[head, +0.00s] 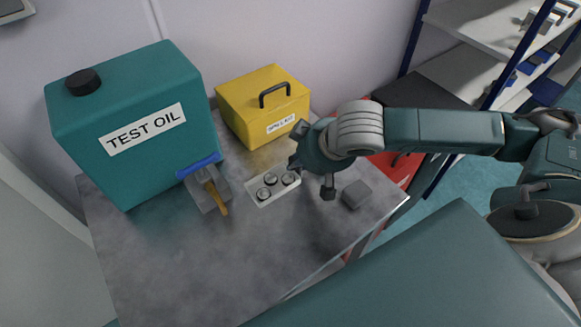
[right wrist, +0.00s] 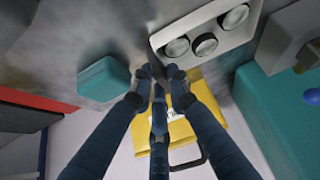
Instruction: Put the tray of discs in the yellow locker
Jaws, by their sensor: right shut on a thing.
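A pale tray of discs (head: 252,186) lies on the grey bench top, with three dark-rimmed round discs showing in it. It also shows at the top of the right wrist view (right wrist: 203,22). My right gripper (head: 299,168) reaches in from the right, low over the bench at the tray's right end. In the right wrist view its fingers (right wrist: 158,78) are drawn together on the near end of the tray. I cannot tell whether the tray is lifted. A yellow box (head: 243,107) labelled SPILL KIT stands behind the tray; I recognise no yellow locker. My left gripper is out of view.
A large teal TEST OIL tank (head: 140,165) with a blue-handled tap (head: 205,180) stands left of the tray. A small grey-teal block (head: 356,194) sits near the bench's right edge. Red cabinet parts (head: 400,168) and blue-framed shelves (head: 480,40) stand beyond on the right.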

